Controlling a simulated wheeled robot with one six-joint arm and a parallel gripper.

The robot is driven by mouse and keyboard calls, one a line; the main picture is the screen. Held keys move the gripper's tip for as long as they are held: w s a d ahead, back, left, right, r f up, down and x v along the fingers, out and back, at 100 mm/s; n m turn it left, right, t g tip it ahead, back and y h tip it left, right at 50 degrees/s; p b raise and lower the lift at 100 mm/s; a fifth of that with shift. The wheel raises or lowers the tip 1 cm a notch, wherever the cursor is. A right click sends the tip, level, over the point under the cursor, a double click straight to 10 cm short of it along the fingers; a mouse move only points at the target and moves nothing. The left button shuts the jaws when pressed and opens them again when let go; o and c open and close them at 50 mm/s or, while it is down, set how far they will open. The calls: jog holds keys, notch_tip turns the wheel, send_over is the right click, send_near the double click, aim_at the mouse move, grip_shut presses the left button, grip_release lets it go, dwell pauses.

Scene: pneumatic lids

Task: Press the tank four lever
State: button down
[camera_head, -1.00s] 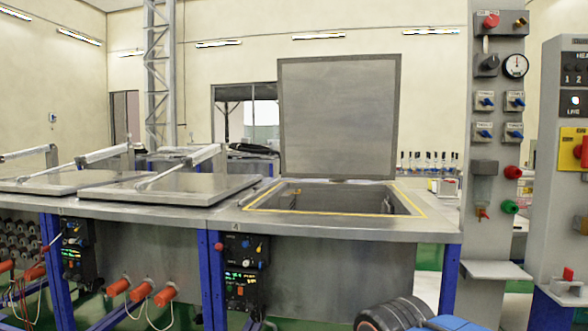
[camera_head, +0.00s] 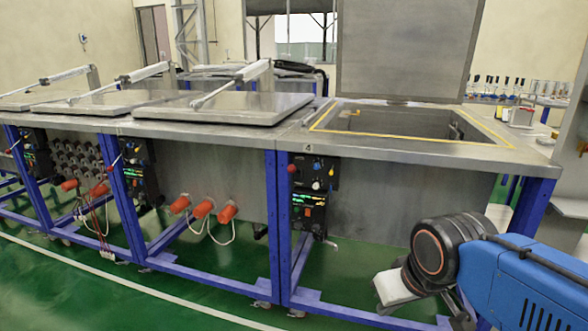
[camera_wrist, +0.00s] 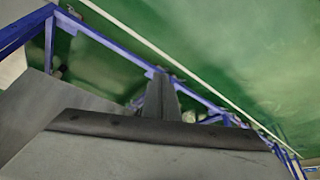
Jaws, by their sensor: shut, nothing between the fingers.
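Tank four (camera_head: 405,150) is the steel tank at the right of the row, marked with a 4 label (camera_head: 307,148). Its square lid (camera_head: 403,45) stands open. Below the label is a dark control panel (camera_head: 315,173) with knobs and lit displays. A small red-tipped lever (camera_head: 292,169) sticks out at the panel's upper left. My gripper (camera_head: 388,288) is low in front of the tank, right of the panel and apart from it. In the wrist view my gripper (camera_wrist: 161,95) is shut and empty, pointing towards the blue frame and green floor. The lever is not discernible there.
Closed tanks (camera_head: 222,107) continue to the left, with similar panels and orange connectors (camera_head: 203,208) on trailing cables. Blue table legs (camera_head: 278,225) and lower rails stand near my gripper. The green floor (camera_head: 120,290) in front is clear.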

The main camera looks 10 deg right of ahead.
aim_at(293, 167)
jog(key=w+r+m+y, duration=0.1)
jog(key=w+r, duration=0.7)
jog(key=w, duration=0.4)
jog(key=w+a+r+m+y, duration=0.1)
jog(key=w+r+m+y, duration=0.1)
jog(key=w+r, duration=0.7)
jog(key=w+a+r+m+t+y, duration=0.1)
jog(key=w+r+m, duration=0.1)
jog(key=w+r, duration=0.7)
jog(key=w, duration=0.8)
jog(key=shift+w+a+r, duration=0.15)
jog(key=x, duration=1.4)
jog(key=shift+a, duration=0.2)
jog(key=shift+a, duration=0.1)
